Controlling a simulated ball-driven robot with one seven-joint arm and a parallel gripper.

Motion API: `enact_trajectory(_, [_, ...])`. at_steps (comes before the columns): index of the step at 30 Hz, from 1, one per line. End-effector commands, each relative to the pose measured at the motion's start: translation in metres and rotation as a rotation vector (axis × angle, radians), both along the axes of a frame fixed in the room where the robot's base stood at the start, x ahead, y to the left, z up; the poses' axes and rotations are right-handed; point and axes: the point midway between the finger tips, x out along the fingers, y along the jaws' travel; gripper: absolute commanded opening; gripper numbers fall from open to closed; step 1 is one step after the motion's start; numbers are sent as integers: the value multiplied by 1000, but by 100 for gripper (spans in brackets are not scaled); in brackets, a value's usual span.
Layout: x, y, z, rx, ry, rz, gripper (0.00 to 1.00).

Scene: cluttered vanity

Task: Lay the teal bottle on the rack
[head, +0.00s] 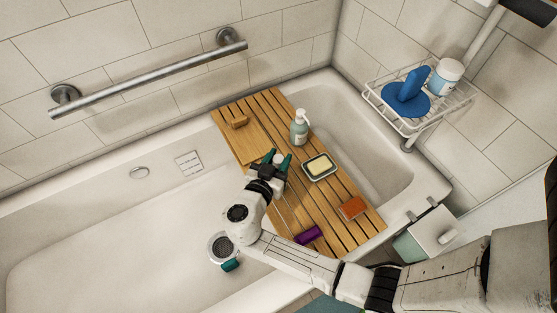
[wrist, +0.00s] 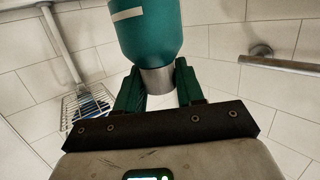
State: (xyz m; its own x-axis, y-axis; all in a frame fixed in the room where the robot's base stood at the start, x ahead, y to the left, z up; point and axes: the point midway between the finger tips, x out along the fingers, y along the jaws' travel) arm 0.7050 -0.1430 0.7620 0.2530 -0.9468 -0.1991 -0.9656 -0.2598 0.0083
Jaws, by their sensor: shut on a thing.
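The teal bottle (wrist: 150,30) fills the top of the wrist view, with a pale stripe on its body and a grey metallic neck or cap (wrist: 157,81). My gripper (wrist: 159,88) is shut on this grey part, one green finger on each side. In the head view my gripper (head: 277,159) is over the wooden rack (head: 285,190), near its tub-side edge. The bottle's body cannot be made out clearly there. I cannot tell whether the bottle touches the rack.
A small teal item (head: 230,265) lies near the drain. A grab bar (head: 150,80) crosses the wall.

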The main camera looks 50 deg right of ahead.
Motion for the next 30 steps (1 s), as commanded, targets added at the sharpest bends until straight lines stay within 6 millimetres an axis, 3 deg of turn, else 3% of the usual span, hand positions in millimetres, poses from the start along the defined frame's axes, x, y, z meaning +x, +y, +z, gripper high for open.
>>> enact_trajectory(17, [0, 0, -12, -1, -4, 0, 0])
enact_trajectory(18, [0, 0, -11, 0, -2, 1, 41])
enact_trajectory(25, [0, 0, -11, -1, -1, 1, 63])
enact_trajectory(30, [0, 0, -11, -1, -1, 1, 63])
